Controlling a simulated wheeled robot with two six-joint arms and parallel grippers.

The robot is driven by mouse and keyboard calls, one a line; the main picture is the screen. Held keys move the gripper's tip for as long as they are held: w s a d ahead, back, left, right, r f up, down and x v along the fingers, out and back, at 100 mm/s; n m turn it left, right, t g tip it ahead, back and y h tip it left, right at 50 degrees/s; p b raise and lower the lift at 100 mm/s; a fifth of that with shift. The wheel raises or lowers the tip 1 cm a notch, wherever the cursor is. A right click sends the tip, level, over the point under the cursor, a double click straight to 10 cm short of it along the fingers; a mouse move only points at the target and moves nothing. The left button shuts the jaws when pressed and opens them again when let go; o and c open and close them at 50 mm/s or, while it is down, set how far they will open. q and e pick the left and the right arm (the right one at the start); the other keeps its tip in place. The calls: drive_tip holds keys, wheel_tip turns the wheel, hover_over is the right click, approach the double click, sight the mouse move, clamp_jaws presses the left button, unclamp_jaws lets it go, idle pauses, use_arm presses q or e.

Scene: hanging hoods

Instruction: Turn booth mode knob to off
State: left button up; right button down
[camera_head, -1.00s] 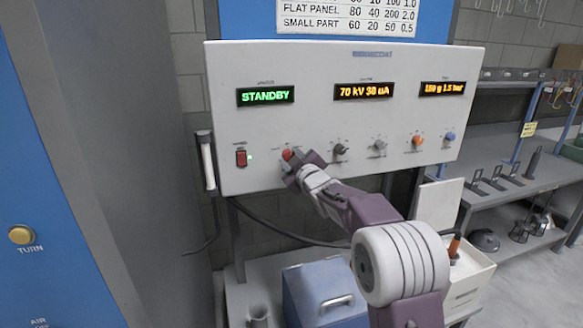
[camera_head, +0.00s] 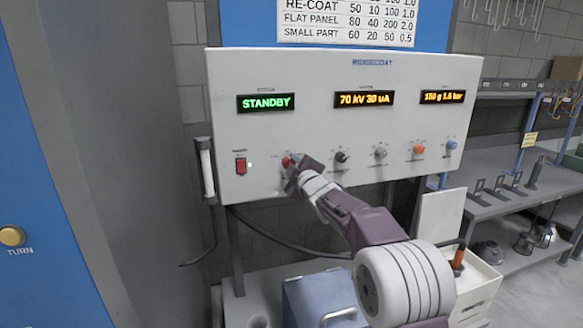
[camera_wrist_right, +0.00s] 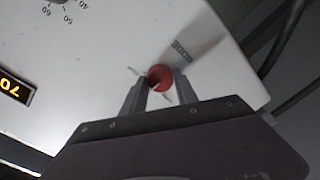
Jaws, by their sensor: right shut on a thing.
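The red mode knob (camera_head: 287,161) is on the lower left part of the white control panel (camera_head: 330,125), right of a red rocker switch (camera_head: 241,166). My right gripper (camera_head: 290,168) is at the panel face with its fingers on the knob. In the right wrist view the red knob (camera_wrist_right: 159,78) sits between the two fingertips of my right gripper (camera_wrist_right: 156,84), which is shut on it. The knob's pointer direction is partly hidden. The left display (camera_head: 266,102) reads STANDBY in green. My left gripper is not in view.
Black (camera_head: 342,157), grey (camera_head: 380,152), orange (camera_head: 419,149) and blue (camera_head: 451,144) knobs lie in a row right of my gripper. A blue box (camera_head: 318,300) stands below.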

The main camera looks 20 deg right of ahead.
drive_tip(key=c, duration=0.9)
unclamp_jaws()
drive_tip(key=shift+c, duration=0.2)
drive_tip(key=s+b, duration=0.2)
drive_tip(key=s, duration=0.7)
drive_tip(key=shift+d+r, duration=0.25)
drive_tip(key=shift+d, duration=0.05)
